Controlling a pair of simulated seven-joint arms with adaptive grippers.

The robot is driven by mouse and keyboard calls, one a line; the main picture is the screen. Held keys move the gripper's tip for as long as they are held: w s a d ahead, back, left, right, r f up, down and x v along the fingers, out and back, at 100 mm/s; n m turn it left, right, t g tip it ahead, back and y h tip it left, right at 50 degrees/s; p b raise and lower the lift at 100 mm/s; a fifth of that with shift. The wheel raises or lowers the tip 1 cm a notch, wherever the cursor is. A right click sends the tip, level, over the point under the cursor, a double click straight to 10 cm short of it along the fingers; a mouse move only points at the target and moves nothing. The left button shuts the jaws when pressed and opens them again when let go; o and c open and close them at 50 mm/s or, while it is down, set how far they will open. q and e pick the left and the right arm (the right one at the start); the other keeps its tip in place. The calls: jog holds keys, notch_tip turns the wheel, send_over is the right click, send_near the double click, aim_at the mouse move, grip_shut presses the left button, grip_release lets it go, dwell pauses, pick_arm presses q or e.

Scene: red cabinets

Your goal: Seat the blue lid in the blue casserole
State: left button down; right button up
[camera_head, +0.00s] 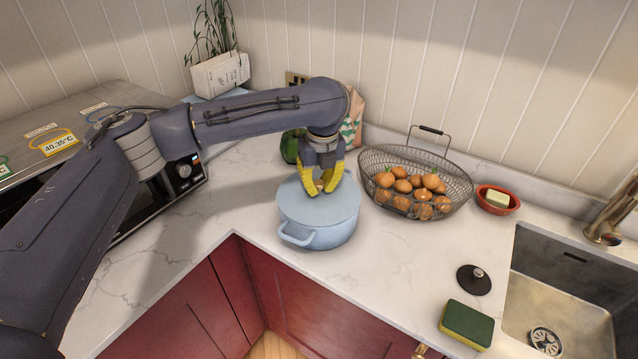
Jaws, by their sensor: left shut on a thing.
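The blue casserole (321,239) stands upright on the marble counter near the inner corner, with a side handle facing the front left. The blue lid (303,208) lies over the casserole's top and looks about level. I cannot tell from this angle whether its rim is fully down in the casserole. My left gripper (321,187) reaches down from above with its yellow fingers shut on the lid's knob, which is mostly hidden between them. My right gripper is not in view.
A wire basket of onions (459,192) stands close to the casserole's right. A red soap dish (514,201), a dark sink plug (474,280), a sponge (466,325) and the sink (557,290) are farther right. A green object and a bag (354,118) stand behind. A microwave (183,180) is at left.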

pick_arm(q)
jog(key=shift+f, duration=0.2)
jog(key=c, duration=1.3)
grip_release()
jog(key=r, duration=0.4)
jog(key=s+r, duration=0.1)
jog(key=r, duration=0.7)
jog(key=shift+s+d, duration=0.25)
